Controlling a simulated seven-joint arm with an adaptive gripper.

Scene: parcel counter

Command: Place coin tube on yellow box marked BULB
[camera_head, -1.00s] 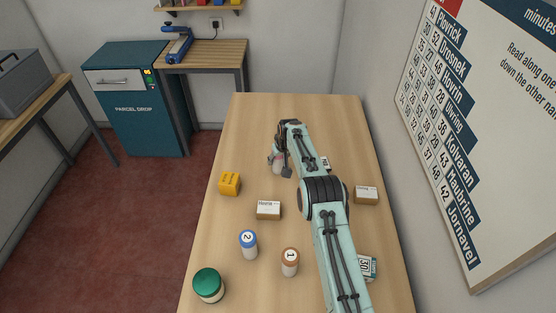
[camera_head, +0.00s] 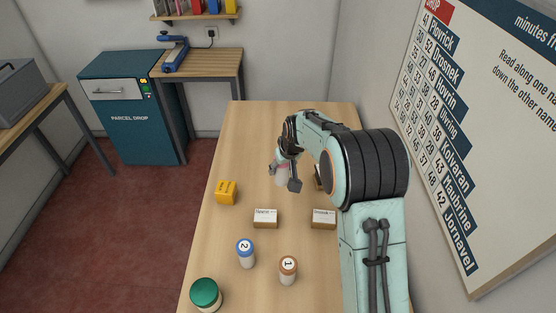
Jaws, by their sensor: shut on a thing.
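A small yellow box (camera_head: 227,192) lies on the left part of the wooden counter. Dark marking shows on it, too small to read surely. My gripper (camera_head: 285,182) is over the middle of the counter, to the right of the yellow box and apart from it. It is shut on a pale tube (camera_head: 282,173) with a pinkish band, partly hidden by the fingers. Whether the tube touches the counter I cannot tell. Two other tubes stand upright nearer the front: one with a blue cap marked 2 (camera_head: 245,254) and one with a brown cap marked 1 (camera_head: 288,270).
A green-lidded jar (camera_head: 206,295) stands at the front left. Two labelled cartons (camera_head: 265,218) (camera_head: 323,219) sit mid-counter. Another box (camera_head: 318,178) is mostly hidden behind my arm. My arm covers the counter's right side. The far end of the counter (camera_head: 265,120) is clear.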

